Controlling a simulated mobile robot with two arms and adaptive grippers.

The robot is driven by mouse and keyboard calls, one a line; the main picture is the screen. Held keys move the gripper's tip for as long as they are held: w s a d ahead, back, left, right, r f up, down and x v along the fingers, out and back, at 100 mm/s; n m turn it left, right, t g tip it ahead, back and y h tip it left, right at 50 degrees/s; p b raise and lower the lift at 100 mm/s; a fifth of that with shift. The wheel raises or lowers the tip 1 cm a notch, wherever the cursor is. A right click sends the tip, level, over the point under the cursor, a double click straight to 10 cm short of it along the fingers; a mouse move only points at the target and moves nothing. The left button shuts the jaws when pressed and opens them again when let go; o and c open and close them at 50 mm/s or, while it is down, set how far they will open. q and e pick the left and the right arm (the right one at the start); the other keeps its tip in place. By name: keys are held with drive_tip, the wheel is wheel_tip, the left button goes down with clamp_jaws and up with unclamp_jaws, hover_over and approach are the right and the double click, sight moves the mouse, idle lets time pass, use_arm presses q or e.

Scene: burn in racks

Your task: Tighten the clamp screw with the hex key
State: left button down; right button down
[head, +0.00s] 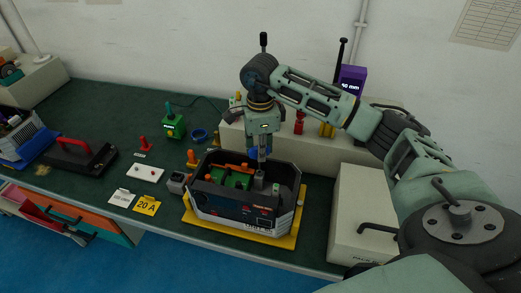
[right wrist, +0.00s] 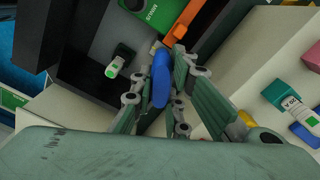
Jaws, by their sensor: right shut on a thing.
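My right gripper (head: 262,150) points down over an open dark housing (head: 232,214) on a yellow base (head: 286,238). It is shut on a blue-handled tool, taken to be the hex key; its blue handle (right wrist: 160,78) shows between the fingers in the right wrist view. In the head view, a bit of blue shows beside the fingers. A grey upright part (head: 259,178) stands in the housing just below the gripper, beside a green block (head: 232,177). I cannot make out the clamp screw or whether the key's tip touches anything. My left gripper is not in view.
A pale box (head: 352,225) with a dark handle stands close to the housing's right. A pale ledge (head: 235,132) runs behind it. A yellow "20 A" card (head: 147,205) and a white plate (head: 146,173) lie to the left.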

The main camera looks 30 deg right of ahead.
drive_tip(key=shift+f+b, duration=0.7)
drive_tip(key=shift+f, duration=0.15)
idle(0.4)
drive_tip(key=c, duration=1.6)
unclamp_jaws()
drive_tip(key=shift+c, duration=0.2)
drive_tip(key=shift+r, duration=0.1)
wheel_tip(320, 180, up, 12)
drive_tip(key=shift+f, duration=0.1)
